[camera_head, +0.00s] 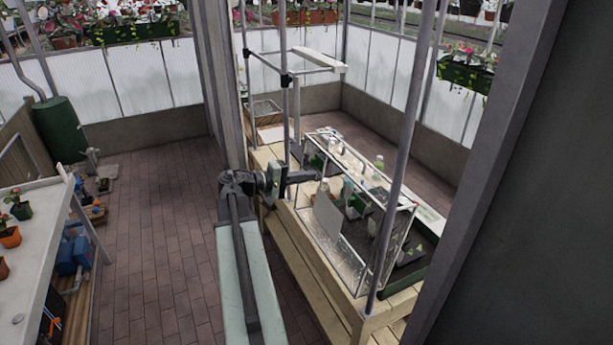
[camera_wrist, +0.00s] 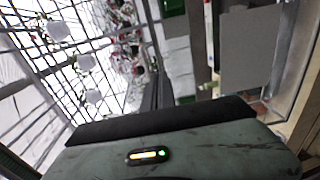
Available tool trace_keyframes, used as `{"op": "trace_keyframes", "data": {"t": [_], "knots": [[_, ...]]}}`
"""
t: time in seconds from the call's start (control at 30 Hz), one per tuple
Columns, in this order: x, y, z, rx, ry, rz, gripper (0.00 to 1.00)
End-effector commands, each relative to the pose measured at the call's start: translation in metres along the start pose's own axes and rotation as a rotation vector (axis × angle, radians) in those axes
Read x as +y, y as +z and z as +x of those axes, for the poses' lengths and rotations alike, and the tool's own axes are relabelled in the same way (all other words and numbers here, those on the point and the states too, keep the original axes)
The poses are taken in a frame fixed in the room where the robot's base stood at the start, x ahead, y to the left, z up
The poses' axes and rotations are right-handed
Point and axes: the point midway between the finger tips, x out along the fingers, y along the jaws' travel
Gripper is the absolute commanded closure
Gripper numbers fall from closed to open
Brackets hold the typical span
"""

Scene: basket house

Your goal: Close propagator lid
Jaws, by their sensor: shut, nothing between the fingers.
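The propagator (camera_head: 388,272) is a clear-walled box with a pale frame on the wooden bench, right of centre in the head view. Small plants and bottles show in and behind it. I cannot tell which clear pane is its lid or how far it stands open. A flat pale grey panel (camera_head: 327,217) stands upright at its near left side; a grey panel also shows in the wrist view (camera_wrist: 250,48). My gripper (camera_head: 314,176) is shut and empty near the box's far left upper part. Its dark fingers (camera_wrist: 156,92) point forward in the wrist view; contact cannot be told.
The wooden bench (camera_head: 318,288) carries the box. Grey upright poles (camera_head: 394,170) rise close around it. A dark wall (camera_head: 530,200) blocks the right. The brick floor (camera_head: 160,235) on the left is mostly clear, beside a white-topped table (camera_head: 35,240) with pots.

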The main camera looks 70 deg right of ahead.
Motion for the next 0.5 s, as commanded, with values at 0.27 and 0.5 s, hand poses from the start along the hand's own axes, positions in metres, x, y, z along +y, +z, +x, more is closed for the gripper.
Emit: {"op": "trace_keyframes", "data": {"t": [0.27, 0.5], "knots": [[-0.002, 0.0, 0.062, -0.003, -0.001, 0.0, 1.0], [-0.001, 0.0, 0.092, -0.001, -0.001, 0.0, 1.0]]}}
